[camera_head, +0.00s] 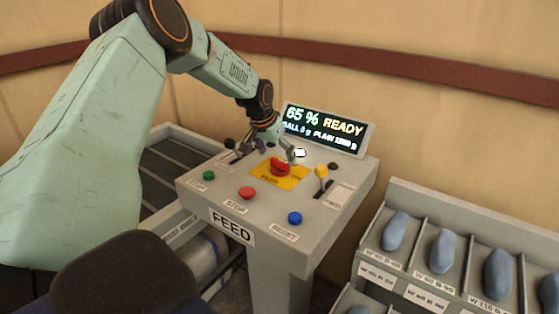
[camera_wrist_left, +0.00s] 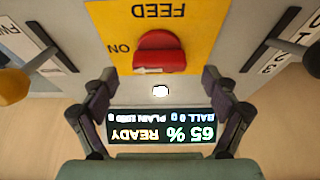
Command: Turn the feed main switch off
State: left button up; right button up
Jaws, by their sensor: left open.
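The feed main switch is a red rotary knob (camera_head: 280,167) on a yellow plate (camera_head: 293,183) on top of the grey feed console (camera_head: 320,220). In the left wrist view the red knob (camera_wrist_left: 160,52) is at upper middle, beside an upside-down "ON" label on the plate. A pale mark shows on the knob's lower edge; I cannot tell its exact setting. My left gripper (camera_head: 268,152) is above the back of the console, just behind the knob. In the left wrist view its open, empty fingers (camera_wrist_left: 158,80) are spread on either side, apart from the knob. My right gripper is out of view.
A display (camera_head: 325,130) reading "65 % READY" stands behind. A yellow-knobbed lever (camera_head: 321,171) is right of the switch, a dark-knobbed lever left. Green (camera_head: 209,175), red (camera_head: 248,193) and blue (camera_head: 294,218) buttons line the front. A rack (camera_head: 425,197) with blue-grey pieces stands right.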

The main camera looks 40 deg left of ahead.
aim_at(280, 166)
pick_arm(q)
jog(key=x, duration=0.2)
jog(key=shift+w+f, duration=0.25)
jog(key=shift+f, duration=0.05)
jog(key=shift+s+r, duration=0.1)
jog(key=shift+s, duration=0.1)
jog(key=shift+c, duration=0.2)
